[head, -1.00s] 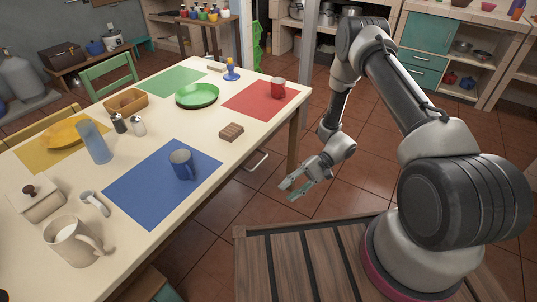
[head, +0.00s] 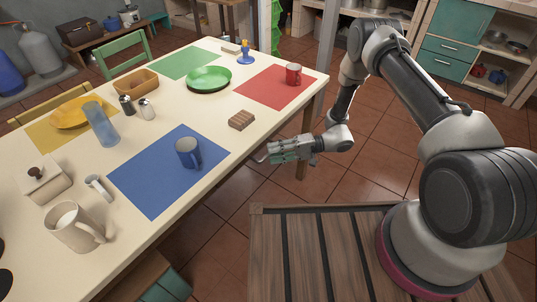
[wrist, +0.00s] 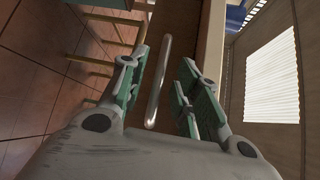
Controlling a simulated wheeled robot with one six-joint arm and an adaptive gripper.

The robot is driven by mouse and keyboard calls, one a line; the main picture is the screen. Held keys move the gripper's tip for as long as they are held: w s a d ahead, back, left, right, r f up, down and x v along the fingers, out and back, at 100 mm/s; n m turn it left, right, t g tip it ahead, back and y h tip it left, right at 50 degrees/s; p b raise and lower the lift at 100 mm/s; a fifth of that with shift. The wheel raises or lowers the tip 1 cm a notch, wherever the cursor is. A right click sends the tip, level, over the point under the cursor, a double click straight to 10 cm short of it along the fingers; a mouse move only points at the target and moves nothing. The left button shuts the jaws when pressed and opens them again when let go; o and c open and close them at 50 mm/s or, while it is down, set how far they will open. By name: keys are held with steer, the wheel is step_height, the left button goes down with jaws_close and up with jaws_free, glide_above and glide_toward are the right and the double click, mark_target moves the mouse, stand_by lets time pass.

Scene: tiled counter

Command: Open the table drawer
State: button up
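The cream table (head: 268,122) stands on the left in the head view, and its drawer front is mostly hidden below the tabletop edge. The drawer's pale metal bar handle (wrist: 159,82) shows clearly in the wrist view. My gripper (head: 272,153) is at the table's near side, just below the tabletop. The drawer looks shut.
A table leg (head: 303,165) is beside my wrist. The tiled floor (head: 235,185) in front of the table is clear.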

steer(key=shift+s+a+f, duration=0.1)
steer(key=shift+a, duration=0.6)
steer(key=shift+s+a+f, duration=0.1)
steer(key=shift+a, duration=0.6)
jaws_close()
steer(key=s+d, duration=1.6)
steer(key=d, duration=0.4)
steer(key=shift+d, duration=0.35)
jaws_free()
